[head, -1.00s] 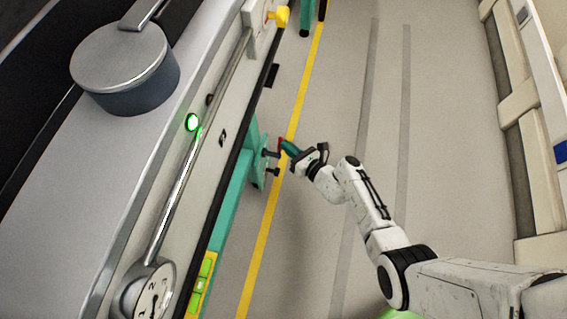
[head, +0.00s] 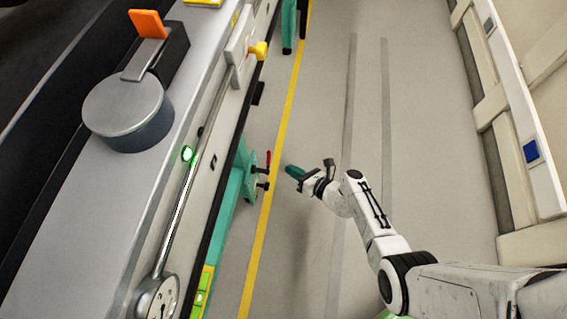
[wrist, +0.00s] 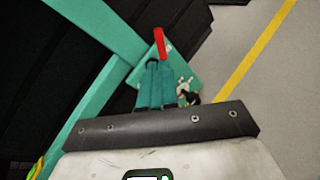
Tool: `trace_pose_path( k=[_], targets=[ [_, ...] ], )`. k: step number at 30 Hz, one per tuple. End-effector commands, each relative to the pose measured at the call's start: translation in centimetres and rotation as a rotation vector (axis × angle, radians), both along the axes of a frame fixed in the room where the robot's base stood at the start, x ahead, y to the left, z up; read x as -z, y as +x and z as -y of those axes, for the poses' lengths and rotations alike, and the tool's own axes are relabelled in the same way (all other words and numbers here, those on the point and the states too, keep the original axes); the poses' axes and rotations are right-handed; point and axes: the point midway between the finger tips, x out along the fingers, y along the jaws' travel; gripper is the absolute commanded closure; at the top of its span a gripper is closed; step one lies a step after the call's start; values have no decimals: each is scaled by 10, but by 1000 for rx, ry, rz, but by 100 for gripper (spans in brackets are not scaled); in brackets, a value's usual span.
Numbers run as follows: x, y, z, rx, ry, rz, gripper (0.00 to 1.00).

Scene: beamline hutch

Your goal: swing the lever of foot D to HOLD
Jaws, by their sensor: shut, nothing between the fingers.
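The lever is a short red handle (head: 269,157) on a teal foot (head: 247,182) low beside the bench. In the head view it points away along the bench side. My gripper (head: 287,168) is shut and empty, its teal fingertips just right of the red handle with a small gap. In the wrist view the shut fingers (wrist: 155,85) lie in front of the teal foot plate (wrist: 186,75), and the red handle (wrist: 160,42) shows just beyond their tips. No foot letter or HOLD mark is readable.
Dark knobs (head: 262,186) stick out from the foot near the lever. The bench (head: 85,215) runs along the left, with a green lamp (head: 187,153) and a dial (head: 156,299). A yellow floor line (head: 265,215) passes the foot. The floor to the right is clear up to the wall.

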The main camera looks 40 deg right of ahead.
Motion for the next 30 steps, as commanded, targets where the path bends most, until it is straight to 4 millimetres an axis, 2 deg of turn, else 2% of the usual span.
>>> trace_pose_path(
  k=[1,4,10,15,30],
  targets=[
    [-7,-11,3,4,1,-1,100],
    [-11,-29,8,2,0,-1,100],
    [-16,-50,14,1,0,1,100],
    [-17,-55,15,0,0,1,100],
    [-17,-55,15,0,0,1,100]
  ],
)
